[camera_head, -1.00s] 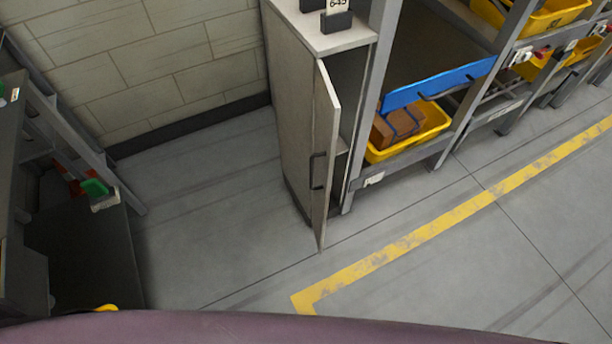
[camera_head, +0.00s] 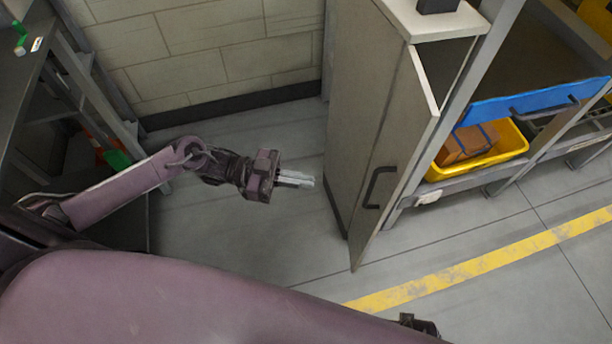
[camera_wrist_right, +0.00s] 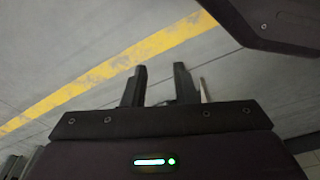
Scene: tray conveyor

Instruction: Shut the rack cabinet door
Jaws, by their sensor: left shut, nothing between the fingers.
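The rack cabinet (camera_head: 352,105) is a pale grey upright cabinet right of centre in the head view. Its door (camera_head: 408,130) stands ajar, with its free edge out toward me and a dark gap behind it on the right. The dark bar handle (camera_head: 380,187) is on the door's outer face. My left gripper (camera_head: 308,181) is shut and empty, left of the cabinet and apart from it, pointing right toward it. My right gripper (camera_wrist_right: 160,85) shows in the right wrist view with its two dark fingers apart and nothing visible between them, above the floor.
A rack right of the cabinet holds a yellow bin (camera_head: 505,140) with a brown box (camera_head: 468,143) and a blue panel (camera_head: 530,103). A dark workbench (camera_head: 22,75) stands at the left. A yellow line (camera_head: 470,272) crosses the floor. The floor before the door is open.

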